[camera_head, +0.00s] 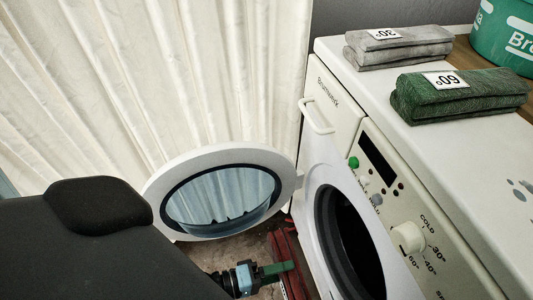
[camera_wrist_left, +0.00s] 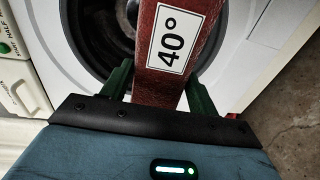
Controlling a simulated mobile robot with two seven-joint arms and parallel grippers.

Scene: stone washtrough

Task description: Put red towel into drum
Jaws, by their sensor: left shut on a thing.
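My left gripper (camera_head: 277,269) is low in front of the washing machine, shut on the folded red towel (camera_head: 293,284). In the left wrist view the towel (camera_wrist_left: 176,75), with a white 40° label, stands up between the green fingers of the gripper (camera_wrist_left: 160,92). The dark drum (camera_head: 352,245) is open to the right of the towel in the head view. In the left wrist view the drum opening (camera_wrist_left: 98,35) lies behind the towel, which covers part of it. The towel is outside the drum. My right gripper is not in view.
The round glass door (camera_head: 288,178) stands open to the left of the machine (camera_head: 320,150). A grey towel (camera_head: 400,50) and a green towel (camera_head: 455,100) lie on the machine top, near a green tub (camera_head: 505,35). A white curtain (camera_head: 220,70) hangs behind the door.

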